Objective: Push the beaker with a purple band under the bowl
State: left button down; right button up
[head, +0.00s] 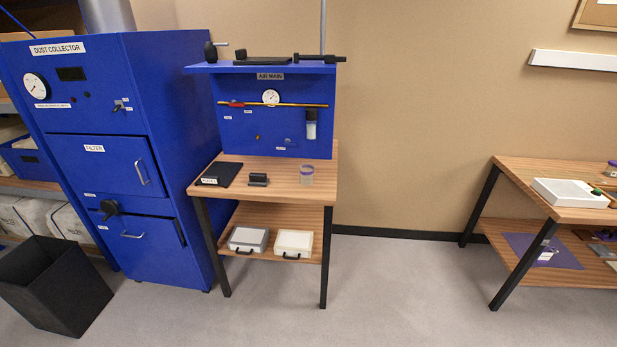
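A clear beaker with a purple band (307,174) stands upright on the wooden top of a small bench, near its right side. A bowl (311,130), pale and cylindrical with a dark upper part, hangs from the pipe on the blue air main panel, above the bench top. In the picture the beaker is below the bowl and slightly left of it. I cannot tell exactly how far in front of the bowl it stands. Neither of my grippers is in view.
A black block (258,180) and a dark labelled tray (219,175) lie left of the beaker. Two lidded boxes sit on the lower shelf (270,220). A blue dust collector (175,110) and black bin (55,285) are left. Another bench (530,180) is right; floor between is clear.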

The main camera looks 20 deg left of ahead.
aim_at(306, 175)
jog(key=i, duration=1.25)
jog(key=z, duration=0.05)
